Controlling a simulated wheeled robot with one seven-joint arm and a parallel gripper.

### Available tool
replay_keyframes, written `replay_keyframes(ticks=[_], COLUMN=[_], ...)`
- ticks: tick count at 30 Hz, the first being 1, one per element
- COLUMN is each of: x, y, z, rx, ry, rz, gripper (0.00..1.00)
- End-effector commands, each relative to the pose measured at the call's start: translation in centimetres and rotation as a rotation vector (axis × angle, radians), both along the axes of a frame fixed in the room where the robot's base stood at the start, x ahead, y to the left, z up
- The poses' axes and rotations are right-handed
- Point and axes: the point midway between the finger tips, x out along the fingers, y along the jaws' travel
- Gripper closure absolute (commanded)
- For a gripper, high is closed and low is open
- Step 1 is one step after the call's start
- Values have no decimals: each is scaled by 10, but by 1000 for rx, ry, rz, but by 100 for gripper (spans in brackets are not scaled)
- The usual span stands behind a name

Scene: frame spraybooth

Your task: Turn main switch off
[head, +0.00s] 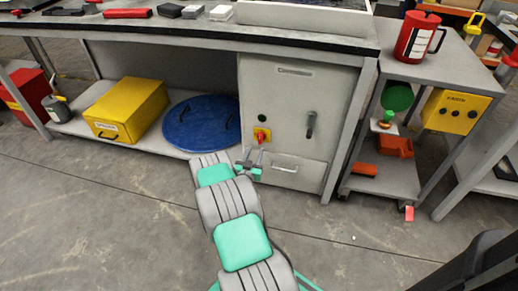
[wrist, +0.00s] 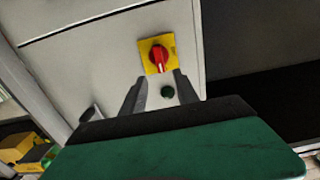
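The main switch is a red rotary knob (head: 261,137) on a yellow plate, on the front of a grey cabinet (head: 285,100) under the workbench. In the wrist view the red knob (wrist: 158,57) sits on its yellow plate (wrist: 148,46), with its ridge close to upright in that picture. My gripper (head: 251,160) is just below and left of the switch in the head view. In the wrist view my gripper (wrist: 158,84) has its two dark fingers apart, with nothing between them. The fingertips lie close to the plate's edge; I cannot tell whether they touch it.
A dark green round button (head: 262,118) is above the switch. A dark handle (head: 311,124) and a drawer pull (head: 285,168) are on the cabinet. A blue round lid (head: 200,122) and a yellow box (head: 127,109) lie left. A cart (head: 385,180) stands right.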

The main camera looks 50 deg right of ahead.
Motion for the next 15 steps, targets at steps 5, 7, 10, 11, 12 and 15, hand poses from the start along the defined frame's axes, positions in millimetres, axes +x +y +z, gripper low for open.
replay_keyframes(ticks=[5, 7, 10, 11, 12, 15], x=[10, 15, 23, 25, 26, 29], y=[-25, -39, -55, -58, -63, -69], z=[1, 0, 0, 0, 0, 1], rx=[-4, -2, -2, -1, -1, 0], ry=[-7, -6, -4, -5, -4, -2], rz=[-1, -2, -1, 0, 0, 1], gripper=[64, 64, 64, 64, 64, 64])
